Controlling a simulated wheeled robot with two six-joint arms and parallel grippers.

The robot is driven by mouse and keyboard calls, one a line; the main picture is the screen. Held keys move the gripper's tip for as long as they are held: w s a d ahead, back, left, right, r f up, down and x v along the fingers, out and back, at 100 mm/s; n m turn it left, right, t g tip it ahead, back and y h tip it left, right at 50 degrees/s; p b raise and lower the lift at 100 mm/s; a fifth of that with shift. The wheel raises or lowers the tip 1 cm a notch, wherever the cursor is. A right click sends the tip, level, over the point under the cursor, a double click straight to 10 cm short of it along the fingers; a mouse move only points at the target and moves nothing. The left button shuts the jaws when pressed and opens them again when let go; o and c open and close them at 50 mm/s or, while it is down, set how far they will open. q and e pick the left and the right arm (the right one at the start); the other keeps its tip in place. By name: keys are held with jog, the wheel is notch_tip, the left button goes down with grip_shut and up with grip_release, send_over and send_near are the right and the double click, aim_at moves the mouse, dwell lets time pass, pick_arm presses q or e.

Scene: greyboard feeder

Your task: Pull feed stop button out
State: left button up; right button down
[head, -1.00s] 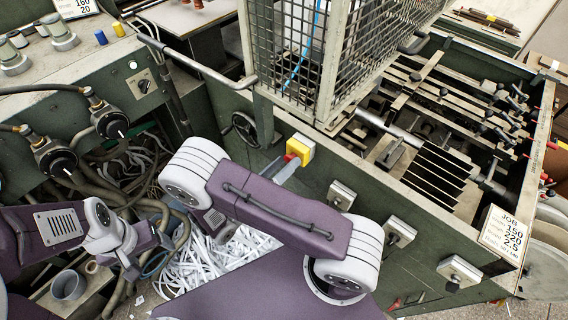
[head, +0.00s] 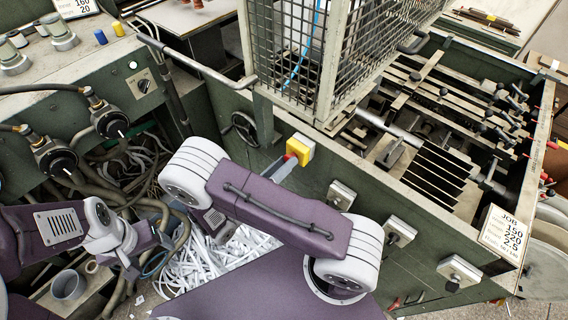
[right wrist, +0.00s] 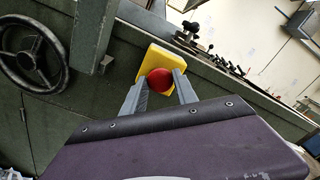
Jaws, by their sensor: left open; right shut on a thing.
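The feed stop button is a round red knob (right wrist: 159,79) on a yellow box (right wrist: 154,60) fixed to the green machine's side. In the head view the yellow box (head: 302,149) shows, with part of the red button (head: 295,152) on its left side. My right gripper (right wrist: 160,84) has its two grey fingers on either side of the red knob, shut on it. In the head view my right arm partly hides these fingers. My left gripper (head: 150,262) is open and empty at the lower left, far from the button.
A wire mesh guard (head: 290,55) stands above the button. A black handwheel (head: 245,128) is on the panel to its left. Grey switch boxes (head: 341,195) line the panel to its right. Hoses (head: 120,160) and paper shreds (head: 200,262) lie near my left gripper.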

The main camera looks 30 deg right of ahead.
dwell(0.7)
jog(key=shift+s+a+f+p, duration=0.15)
jog(key=shift+s+a+p, duration=0.05)
jog(key=shift+a+p, duration=0.2)
jog(key=c, duration=0.9)
grip_release()
jog(key=shift+a, duration=0.2)
jog(key=shift+c, duration=0.2)
jog(key=b+v, duration=0.1)
jog(key=v, duration=0.8)
